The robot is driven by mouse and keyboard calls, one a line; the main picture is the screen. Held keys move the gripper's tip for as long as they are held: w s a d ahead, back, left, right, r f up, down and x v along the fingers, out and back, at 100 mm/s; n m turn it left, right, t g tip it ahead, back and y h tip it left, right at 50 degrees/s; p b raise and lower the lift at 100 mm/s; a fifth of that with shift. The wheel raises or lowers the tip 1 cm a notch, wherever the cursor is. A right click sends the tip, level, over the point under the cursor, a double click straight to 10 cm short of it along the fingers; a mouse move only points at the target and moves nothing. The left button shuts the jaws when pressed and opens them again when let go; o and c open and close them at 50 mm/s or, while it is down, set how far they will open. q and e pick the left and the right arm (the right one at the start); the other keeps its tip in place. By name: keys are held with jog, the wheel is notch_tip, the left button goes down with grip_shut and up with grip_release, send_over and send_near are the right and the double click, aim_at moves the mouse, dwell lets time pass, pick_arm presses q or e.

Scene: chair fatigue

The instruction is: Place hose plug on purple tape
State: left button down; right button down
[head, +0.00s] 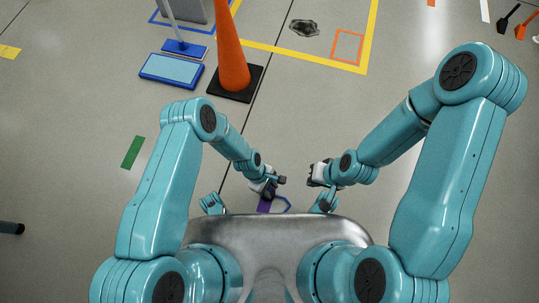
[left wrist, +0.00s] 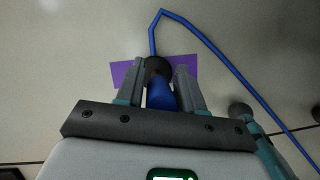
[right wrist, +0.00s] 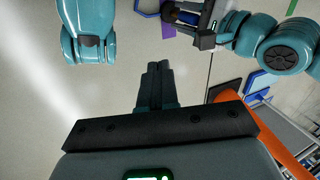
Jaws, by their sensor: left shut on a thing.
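The purple tape (left wrist: 124,74) lies flat on the floor in the left wrist view, partly hidden by my left gripper (left wrist: 172,72). It also shows in the head view (head: 264,207) and the right wrist view (right wrist: 168,30). My left gripper is shut on the hose plug (left wrist: 160,94), a blue piece with a dark round end. The plug's dark end overlaps the tape in the picture; I cannot tell whether it touches. A blue hose (left wrist: 208,42) runs from the plug's area to the right. My right gripper (right wrist: 158,68) is shut and empty, held apart on the right.
An orange cone (head: 232,60) on a black base stands ahead, beside a light-blue tray (head: 171,70). Yellow floor tape (head: 315,61) and a green tape strip (head: 133,151) mark the floor. A dark object (head: 304,28) lies farther off. Floor between my arms is mostly clear.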

pick_arm(q)
jog(key=c, duration=0.7)
grip_release()
jog(key=shift+r, duration=0.2)
jog(key=p+v, duration=0.5)
jog(key=v, duration=0.7)
jog(key=s+a+r+m+t, duration=0.1)
jog(key=s+a+r+m, duration=0.2)
jog(key=r, duration=0.3)
jog(key=s+a+r+m+t, duration=0.2)
jog(key=s+a+r+m, duration=0.1)
jog(key=a+r+m, duration=0.3)
jog(key=shift+s+a+r, duration=0.15)
jog(key=shift+s+r, duration=0.05)
jog(key=shift+s, duration=0.2)
